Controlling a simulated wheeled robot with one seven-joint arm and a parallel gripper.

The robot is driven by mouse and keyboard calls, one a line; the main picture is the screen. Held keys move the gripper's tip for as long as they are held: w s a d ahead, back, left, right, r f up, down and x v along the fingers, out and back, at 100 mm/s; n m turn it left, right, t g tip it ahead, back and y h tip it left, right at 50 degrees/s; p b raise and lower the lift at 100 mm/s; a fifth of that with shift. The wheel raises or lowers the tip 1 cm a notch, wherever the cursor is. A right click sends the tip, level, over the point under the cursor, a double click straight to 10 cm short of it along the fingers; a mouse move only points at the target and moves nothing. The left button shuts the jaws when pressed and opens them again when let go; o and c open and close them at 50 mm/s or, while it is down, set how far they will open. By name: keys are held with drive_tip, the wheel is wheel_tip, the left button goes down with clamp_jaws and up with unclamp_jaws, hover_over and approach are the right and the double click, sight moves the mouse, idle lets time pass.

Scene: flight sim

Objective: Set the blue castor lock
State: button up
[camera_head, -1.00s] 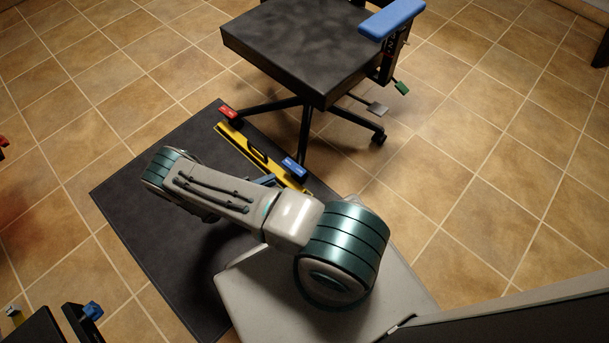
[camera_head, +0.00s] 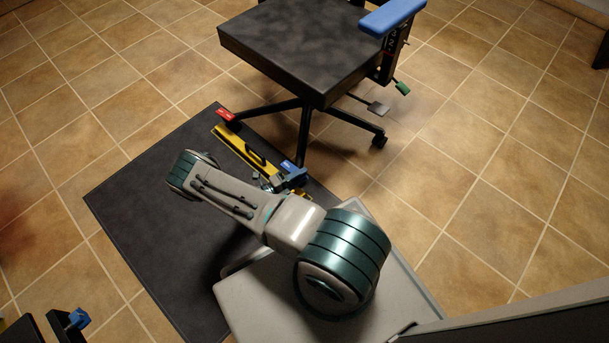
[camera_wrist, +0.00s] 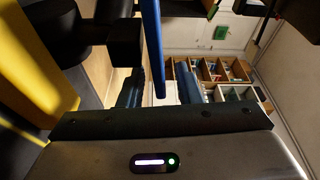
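The blue castor lock (camera_head: 288,168) is at the near end of a chair leg, at the near end of a yellow bar (camera_head: 236,144). My gripper (camera_head: 280,184) is right at it, low over the floor and partly hidden by my arm. In the wrist view a thin blue plate (camera_wrist: 151,45), seen edge-on, reaches down between my two fingers (camera_wrist: 160,88). The fingers stand apart, with gaps visible on both sides of the plate. Contact is not visible. The lock's tilt is hard to tell.
The chair's dark seat (camera_head: 295,45) overhangs the legs. A red castor lock (camera_head: 227,115) is at the bar's far end. A green-tipped lever (camera_head: 402,88) and a grey paddle (camera_head: 377,108) stick out right. A dark mat (camera_head: 150,190) lies below my arm; tiles to the right are clear.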

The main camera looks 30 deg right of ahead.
drive_tip(key=shift+d, duration=1)
clamp_jaws()
drive_tip(key=shift+f+m+y+b, duration=0.25)
drive_tip(key=shift+f+m, duration=0.1)
drive_tip(key=shift+m, duration=0.55)
drive_tip(key=shift+f+m+y+b, duration=0.25)
drive_tip(key=shift+f+m, duration=0.1)
drive_tip(key=shift+m, duration=0.55)
unclamp_jaws()
